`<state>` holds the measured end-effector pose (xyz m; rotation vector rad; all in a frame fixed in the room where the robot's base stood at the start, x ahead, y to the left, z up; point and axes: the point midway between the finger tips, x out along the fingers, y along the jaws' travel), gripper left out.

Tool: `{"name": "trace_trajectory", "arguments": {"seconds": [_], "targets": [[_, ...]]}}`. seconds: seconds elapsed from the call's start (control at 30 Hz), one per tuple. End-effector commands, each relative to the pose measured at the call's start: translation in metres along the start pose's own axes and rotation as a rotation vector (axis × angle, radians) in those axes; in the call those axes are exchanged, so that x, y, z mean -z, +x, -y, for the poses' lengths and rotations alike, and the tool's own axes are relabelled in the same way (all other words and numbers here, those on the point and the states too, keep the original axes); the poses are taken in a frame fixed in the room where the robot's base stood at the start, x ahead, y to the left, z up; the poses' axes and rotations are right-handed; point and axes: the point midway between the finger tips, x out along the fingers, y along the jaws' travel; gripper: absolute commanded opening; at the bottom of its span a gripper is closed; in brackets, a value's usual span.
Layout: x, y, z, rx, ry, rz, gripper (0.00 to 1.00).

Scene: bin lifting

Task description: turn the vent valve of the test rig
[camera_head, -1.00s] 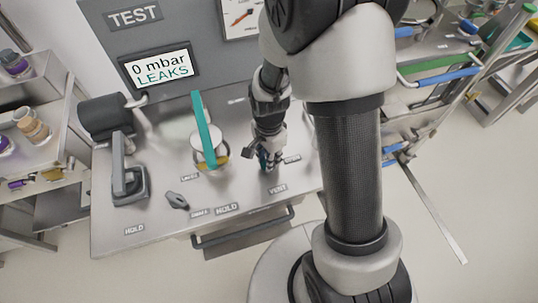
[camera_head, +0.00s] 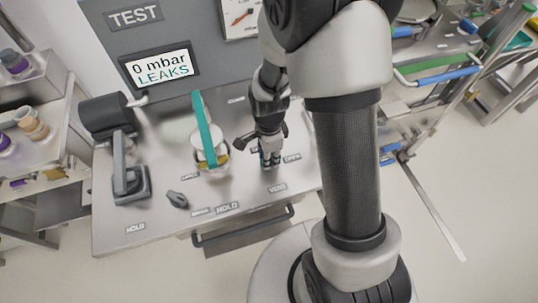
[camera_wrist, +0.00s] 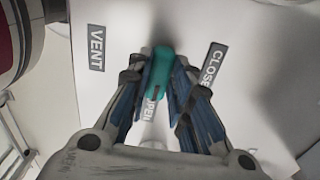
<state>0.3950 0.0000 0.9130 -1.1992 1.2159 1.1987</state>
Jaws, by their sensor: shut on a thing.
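The vent valve handle (camera_wrist: 162,68) is a small teal lever on the bench top. In the wrist view it lies between the blue-padded fingers of my gripper (camera_wrist: 160,85), which is shut on it. The VENT label (camera_wrist: 96,48) is at its left, the CLOSE label (camera_wrist: 212,64) at its right, and an OPEN label (camera_wrist: 149,108) is partly hidden beneath the handle and fingers. In the head view my gripper (camera_head: 268,160) points down at the bench above the VENT label (camera_head: 277,188), and the fingers mostly hide the handle.
The test rig's display (camera_head: 162,68) reads "0 mbar LEAKS". A teal bar (camera_head: 205,130) stands over a white container left of my gripper. A grey clamp (camera_head: 128,172), a small dark knob (camera_head: 177,199) and a HOLD label are further left. A cart (camera_head: 440,75) stands at right.

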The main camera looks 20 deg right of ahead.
Motion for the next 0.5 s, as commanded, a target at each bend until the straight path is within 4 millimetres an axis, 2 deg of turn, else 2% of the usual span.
{"name": "trace_trajectory", "arguments": {"seconds": [0.17,0.2,0.5], "targets": [[0.0000,-0.0001,0.0002,0.001,0.004,0.001,0.00],[0.0000,-0.0001,0.0002,0.001,0.004,0.001,0.22],[0.0000,-0.0001,0.0001,0.000,0.002,0.000,0.40]]}}
